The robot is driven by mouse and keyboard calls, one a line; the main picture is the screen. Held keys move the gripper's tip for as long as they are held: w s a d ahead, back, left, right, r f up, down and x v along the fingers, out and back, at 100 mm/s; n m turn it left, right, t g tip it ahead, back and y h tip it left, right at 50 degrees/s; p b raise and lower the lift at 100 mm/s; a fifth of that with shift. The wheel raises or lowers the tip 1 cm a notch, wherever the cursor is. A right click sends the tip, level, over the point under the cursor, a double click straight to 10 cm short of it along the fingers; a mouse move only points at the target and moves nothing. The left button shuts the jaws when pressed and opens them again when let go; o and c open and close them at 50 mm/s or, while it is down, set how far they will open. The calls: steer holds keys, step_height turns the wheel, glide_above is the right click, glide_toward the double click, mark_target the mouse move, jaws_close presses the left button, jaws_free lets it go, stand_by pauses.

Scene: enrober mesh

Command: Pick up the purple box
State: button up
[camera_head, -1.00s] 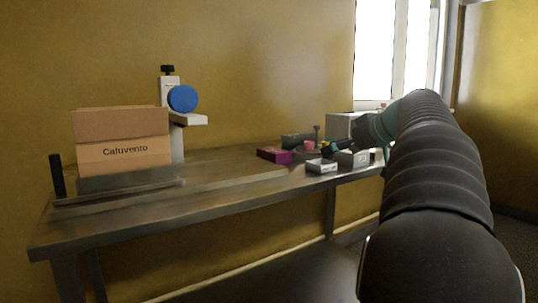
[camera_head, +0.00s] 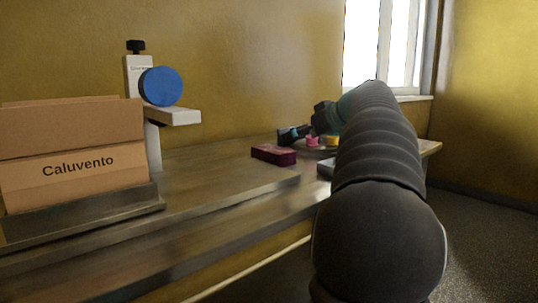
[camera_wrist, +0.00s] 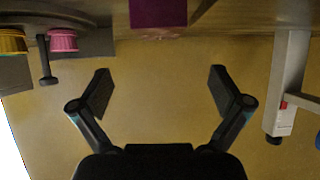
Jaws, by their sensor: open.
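The purple box (camera_head: 273,154) lies on the metal table, right of the middle, in the head view. In the wrist view the purple box (camera_wrist: 158,13) shows at the top edge, cut off by the frame. My gripper (camera_head: 292,135) is just behind and above the box's right end in the head view. In the wrist view my gripper (camera_wrist: 162,88) has its two fingers spread wide with nothing between them. The box lies beyond the fingertips, roughly centred between them.
A cardboard box (camera_head: 75,155) and a white stand (camera_head: 140,80) with a blue disc (camera_head: 161,86) are at left. Pink (camera_wrist: 63,40) and yellow (camera_wrist: 12,41) pieces lie beside the purple box. The table (camera_head: 215,165) is bare left of it. A yellow wall rises behind.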

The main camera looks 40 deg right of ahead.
glide_toward(273, 148)
steer(key=x, duration=0.2)
steer(key=shift+w+f, duration=0.1)
steer(key=shift+f, duration=0.3)
steer(key=shift+p+x, duration=0.6)
steer(key=shift+x, duration=2.05)
steer(key=shift+a+r, duration=0.15)
steer(key=c, duration=1.4)
steer(key=shift+o, duration=0.2)
steer(key=shift+r, duration=0.1)
steer(key=shift+w+r, duration=0.1)
steer(key=shift+r, duration=0.4)
steer(key=r, duration=0.1)
steer(key=d+r, duration=0.1)
steer(key=r, duration=0.1)
steer(key=shift+s+r+p, duration=0.2)
steer(key=shift+r+p, duration=0.15)
steer(key=s+d+r+p, duration=0.1)
steer(key=s+d+r, duration=0.3)
steer(key=d, duration=0.5)
steer(key=shift+s+d+r, duration=0.3)
steer(key=shift+s+r, duration=0.1)
steer(key=shift+r, duration=0.65)
